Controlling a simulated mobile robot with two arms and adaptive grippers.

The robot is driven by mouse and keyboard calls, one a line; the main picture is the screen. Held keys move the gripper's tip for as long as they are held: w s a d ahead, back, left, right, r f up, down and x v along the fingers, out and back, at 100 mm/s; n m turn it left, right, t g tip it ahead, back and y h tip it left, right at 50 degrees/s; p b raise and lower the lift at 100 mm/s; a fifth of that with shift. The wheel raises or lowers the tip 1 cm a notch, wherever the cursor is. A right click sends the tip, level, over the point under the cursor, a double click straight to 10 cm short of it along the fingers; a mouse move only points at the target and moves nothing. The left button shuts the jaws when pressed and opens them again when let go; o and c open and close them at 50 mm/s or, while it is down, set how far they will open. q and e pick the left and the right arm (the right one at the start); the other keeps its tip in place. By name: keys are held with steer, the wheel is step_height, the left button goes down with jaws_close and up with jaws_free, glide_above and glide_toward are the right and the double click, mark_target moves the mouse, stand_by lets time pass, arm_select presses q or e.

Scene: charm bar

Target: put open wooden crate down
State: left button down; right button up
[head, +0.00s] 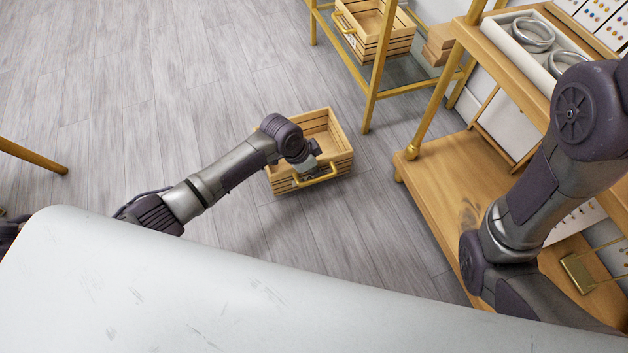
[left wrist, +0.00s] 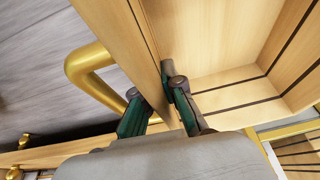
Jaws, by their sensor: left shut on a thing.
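The open wooden crate (head: 336,160) is a pale slatted box with a gold handle (head: 317,175) on its front. In the head view it is over the grey floor, left of the shelving, with its open top up; I cannot tell if it touches the floor. My left gripper (head: 307,167) is shut on the crate's front wall, beside the handle. In the left wrist view, one finger of the gripper (left wrist: 154,98) is inside the crate (left wrist: 210,40) and the other outside, by the gold handle (left wrist: 88,72). The crate looks empty. My right gripper is out of the picture.
A wooden shelf unit (head: 425,185) with gold posts stands at the right, with a tray of silver bangles (head: 532,34) on top. Another slatted crate (head: 378,30) is on a gold-framed rack at the back. Grey floor (head: 150,90) is free at left.

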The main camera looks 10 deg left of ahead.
arm_select(q)
steer(key=shift+w+a, duration=0.15)
steer(key=shift+f+b, duration=0.25)
steer(key=shift+b, duration=0.05)
step_height(320, 180, down, 4)
steer(key=b, duration=0.3)
steer(key=shift+r, duration=0.3)
steer(key=c, duration=1.3)
jaws_free()
steer(key=shift+f, duration=0.2)
